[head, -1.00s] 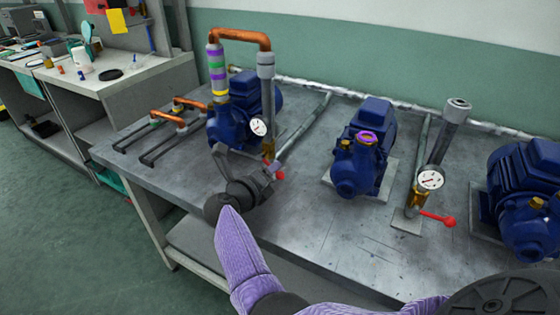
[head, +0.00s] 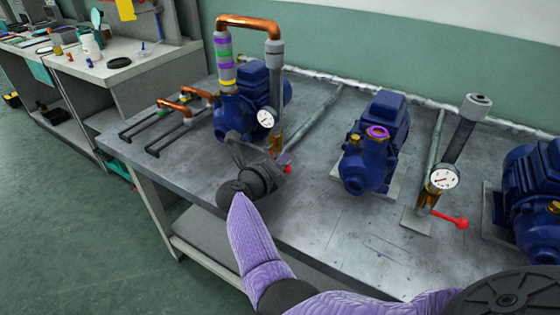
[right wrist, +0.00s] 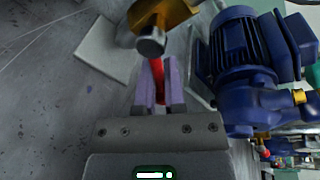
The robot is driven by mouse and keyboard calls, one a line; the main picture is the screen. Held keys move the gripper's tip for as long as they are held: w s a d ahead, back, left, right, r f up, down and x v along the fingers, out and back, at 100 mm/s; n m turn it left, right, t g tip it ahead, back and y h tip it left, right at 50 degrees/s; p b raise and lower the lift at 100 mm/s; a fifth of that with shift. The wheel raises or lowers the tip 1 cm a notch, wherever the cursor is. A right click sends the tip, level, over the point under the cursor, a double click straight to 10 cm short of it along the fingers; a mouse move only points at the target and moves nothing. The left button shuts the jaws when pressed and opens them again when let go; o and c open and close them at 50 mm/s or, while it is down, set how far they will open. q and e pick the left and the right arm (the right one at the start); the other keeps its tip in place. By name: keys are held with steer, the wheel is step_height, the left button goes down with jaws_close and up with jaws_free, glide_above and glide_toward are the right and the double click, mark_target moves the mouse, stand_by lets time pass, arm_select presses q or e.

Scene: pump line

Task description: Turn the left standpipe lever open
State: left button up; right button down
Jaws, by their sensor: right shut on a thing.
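The left standpipe (head: 275,65) is a grey upright pipe on the bench, joined by a copper bend to the left blue pump. A white gauge (head: 266,118) and a brass valve (head: 275,143) sit low on it. Its red lever (head: 287,169) is mostly hidden by my right gripper (head: 282,163). In the right wrist view the red lever (right wrist: 157,78) lies between the purple fingers of my right gripper (right wrist: 158,88), which is shut on it. The brass valve body (right wrist: 172,12) shows just beyond the fingertips. My left gripper is not in view.
The middle blue pump (head: 372,150) stands right of the gripper. A second standpipe (head: 462,135) with a red lever (head: 450,219) is farther right. Copper-ended pipes (head: 180,105) lie at the left. The front of the metal bench (head: 330,235) is clear.

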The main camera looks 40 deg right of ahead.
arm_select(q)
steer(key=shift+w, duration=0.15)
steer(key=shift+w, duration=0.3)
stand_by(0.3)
